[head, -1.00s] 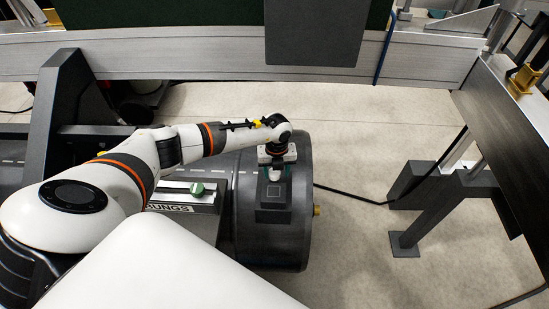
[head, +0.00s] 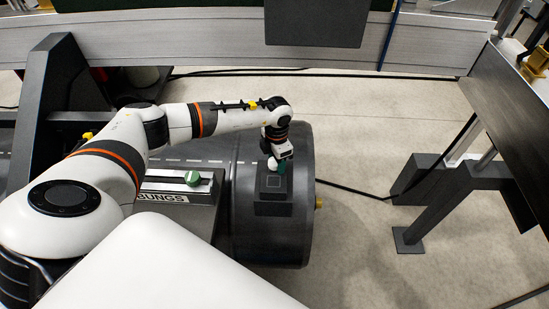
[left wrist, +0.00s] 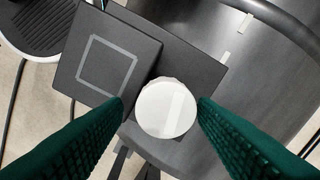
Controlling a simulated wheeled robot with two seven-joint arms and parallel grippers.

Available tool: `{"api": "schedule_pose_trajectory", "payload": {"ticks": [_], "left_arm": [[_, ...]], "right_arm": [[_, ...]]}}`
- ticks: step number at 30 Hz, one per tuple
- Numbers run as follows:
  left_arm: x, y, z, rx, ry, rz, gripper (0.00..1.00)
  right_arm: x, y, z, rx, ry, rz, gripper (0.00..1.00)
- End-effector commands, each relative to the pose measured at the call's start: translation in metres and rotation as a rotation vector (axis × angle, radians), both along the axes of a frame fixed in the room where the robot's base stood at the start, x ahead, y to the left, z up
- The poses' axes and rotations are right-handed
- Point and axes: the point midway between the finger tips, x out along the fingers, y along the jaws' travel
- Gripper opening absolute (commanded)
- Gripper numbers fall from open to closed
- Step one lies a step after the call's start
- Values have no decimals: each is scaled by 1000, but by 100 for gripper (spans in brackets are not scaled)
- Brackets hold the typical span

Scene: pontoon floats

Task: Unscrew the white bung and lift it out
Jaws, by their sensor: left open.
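The white bung (left wrist: 167,108) shows as a round white disc with a paler stripe in the left wrist view. It sits beside a dark raised block with a square outline (left wrist: 107,62). In the head view the bung (head: 272,163) is a small white spot at the block's far side, partly covered by my gripper. My left gripper (head: 278,166) is above the float's end. Its green fingers (left wrist: 162,104) are open, one on each side of the bung, with visible gaps. The bung's lower part and thread are hidden.
The dark cylindrical float (head: 285,235) lies under my left arm. A grey tray labelled BUNGS (head: 160,197) holds a green knob-like piece (head: 192,178). A dark bracket stand (head: 420,195) is at the right.

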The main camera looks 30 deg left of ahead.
Motion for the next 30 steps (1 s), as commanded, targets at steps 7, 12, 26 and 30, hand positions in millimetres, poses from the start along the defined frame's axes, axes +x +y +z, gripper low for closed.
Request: {"api": "schedule_pose_trajectory", "payload": {"ticks": [7,12,26,30], "left_arm": [[1,0,-4,1,-3,-377,53],[1,0,-4,0,-4,-675,53],[0,0,1,-1,-1,-1019,53],[0,0,1,-1,-1,-1018,53]], "right_arm": [[0,0,-25,0,0,0,36],[0,0,-41,0,0,0,36],[0,0,-52,0,0,0,36],[0,0,-52,-1,0,-1,36]]}}
